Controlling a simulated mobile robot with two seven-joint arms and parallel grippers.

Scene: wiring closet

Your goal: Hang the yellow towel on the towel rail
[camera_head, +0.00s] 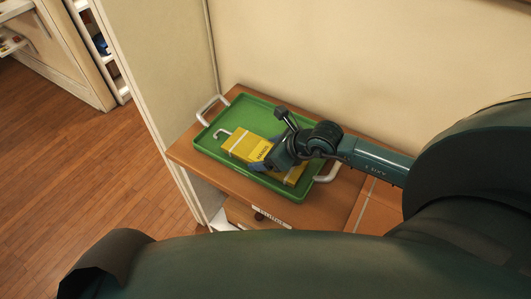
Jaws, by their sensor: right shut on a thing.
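The yellow towel (245,147) lies flat and folded in a green tray (272,189), with a pale stripe across it and dark lettering near my gripper. A grey hook-shaped piece (222,133) sticks out at its far left end. My right gripper (277,158) reaches in from the right and is shut on the yellow towel, low over the tray. The gripper and wrist hide the towel's middle; a bit of yellow shows on the near right side. My left gripper is out of view. I see no towel rail here.
The tray has pale handles at its left (209,108) and right (329,172) ends and stands on a wooden cabinet top (187,148). A beige wall (350,60) rises close behind it. Open wooden floor (70,170) lies to the left, with shelves at the upper left.

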